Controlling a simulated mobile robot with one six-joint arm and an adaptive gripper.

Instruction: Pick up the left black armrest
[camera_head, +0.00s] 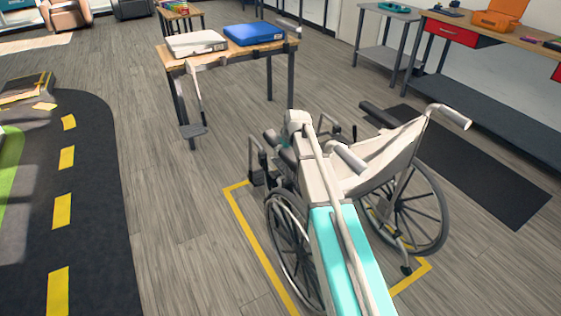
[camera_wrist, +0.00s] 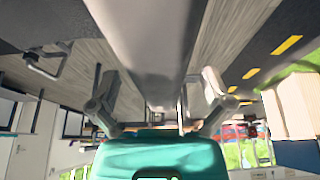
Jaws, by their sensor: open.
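A white wheelchair (camera_head: 392,160) stands inside a yellow floor outline in the head view. Its right black armrest (camera_head: 379,115) is in clear view. The left black armrest (camera_head: 287,156) shows only as a dark piece beside my arm, which hides much of that side. In the wrist view my gripper (camera_wrist: 160,82) is open, its two fingers spread wide. A broad blurred grey shape (camera_wrist: 145,40), likely the left armrest seen close up, runs down the middle between the fingers. Contact with it cannot be made out.
A wooden table (camera_head: 215,62) with a white case (camera_head: 196,43) and a blue case (camera_head: 255,34) stands ahead of the wheelchair. A workbench (camera_head: 490,38) stands at the right. A black road mat (camera_head: 75,200) lies at the left; the floor between is clear.

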